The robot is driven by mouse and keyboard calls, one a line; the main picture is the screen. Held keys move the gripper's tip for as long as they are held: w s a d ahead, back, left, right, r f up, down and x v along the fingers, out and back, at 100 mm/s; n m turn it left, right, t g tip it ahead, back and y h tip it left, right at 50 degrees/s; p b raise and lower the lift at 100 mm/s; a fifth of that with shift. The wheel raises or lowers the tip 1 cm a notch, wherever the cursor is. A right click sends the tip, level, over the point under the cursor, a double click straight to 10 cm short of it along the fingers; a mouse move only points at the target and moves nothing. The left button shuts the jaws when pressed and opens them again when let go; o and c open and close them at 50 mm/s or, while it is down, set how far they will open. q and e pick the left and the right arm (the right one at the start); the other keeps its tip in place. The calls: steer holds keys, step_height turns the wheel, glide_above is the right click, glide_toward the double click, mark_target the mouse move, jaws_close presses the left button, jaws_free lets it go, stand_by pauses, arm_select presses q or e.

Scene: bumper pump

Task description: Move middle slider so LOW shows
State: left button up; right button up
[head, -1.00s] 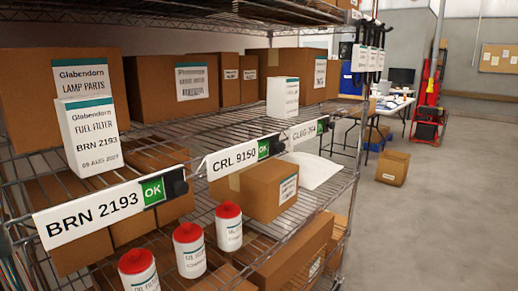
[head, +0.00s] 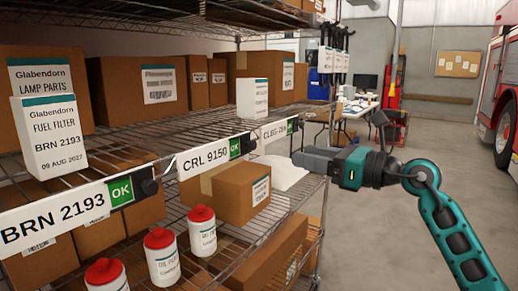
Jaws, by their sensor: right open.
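The middle label holder (head: 204,159) reads CRL 9150 on the shelf's front edge. Its window (head: 235,147) shows a green OK, and its black slider (head: 256,145) sits at the right end of the holder. My right gripper (head: 304,160) is open and empty, to the right of the middle slider and apart from it. It points left, in front of the shelf's right end. The near holder (head: 55,220) reads BRN 2193 and shows OK. The far holder (head: 275,140) is partly readable and shows green. My left gripper is not in view.
A white fuel filter box (head: 49,137) stands on the near shelf, and a smaller white box (head: 252,98) stands farther back. Red-capped bottles (head: 203,232) and brown cartons (head: 243,192) fill the shelf below. The floor (head: 375,245) right of the rack is open.

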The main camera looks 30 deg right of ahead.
mark_target(255, 146)
steer(key=p+x, duration=0.2)
steer(key=x, duration=0.9)
steer(key=shift+w+a+r, duration=0.1)
steer(key=shift+w, duration=0.05)
steer(key=shift+w+a+p, duration=0.25)
steer(key=shift+w+p, duration=0.05)
steer(key=shift+w, duration=0.35)
jaws_close()
